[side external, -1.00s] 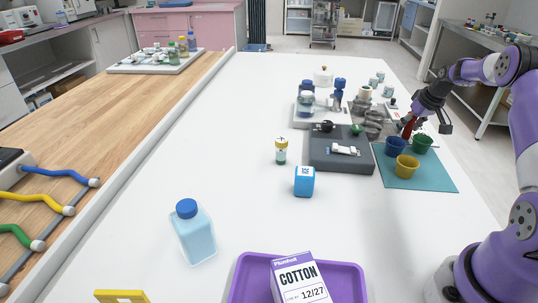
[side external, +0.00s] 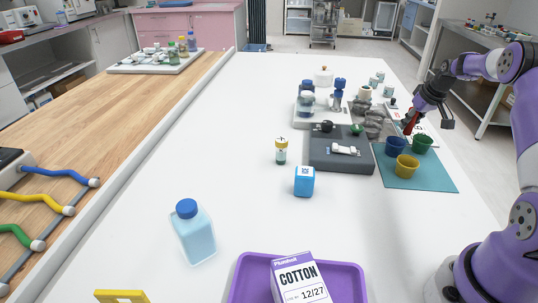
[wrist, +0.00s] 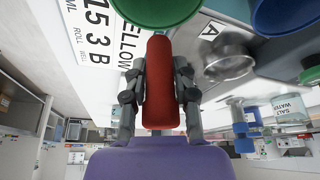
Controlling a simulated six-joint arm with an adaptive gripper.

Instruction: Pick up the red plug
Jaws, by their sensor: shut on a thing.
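The red plug (wrist: 159,85) is a long red piece held between the two grey fingers of my gripper (wrist: 159,90) in the wrist view. One finger closes on each side of it. In the side external view my gripper (side external: 411,122) is at the right, above the far edge of the teal mat. The plug (side external: 408,128) shows there as a small red tilted shape below the fingers. It appears just behind the blue cup and the green cup; its exact height above the table is hard to tell.
A teal mat (side external: 430,182) carries a blue cup (side external: 396,146), a green cup (side external: 422,144) and a yellow cup (side external: 406,167). A dark grey block (side external: 330,161) stands left of it. A purple tray (side external: 350,275) with a cotton box (side external: 299,281) is in front.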

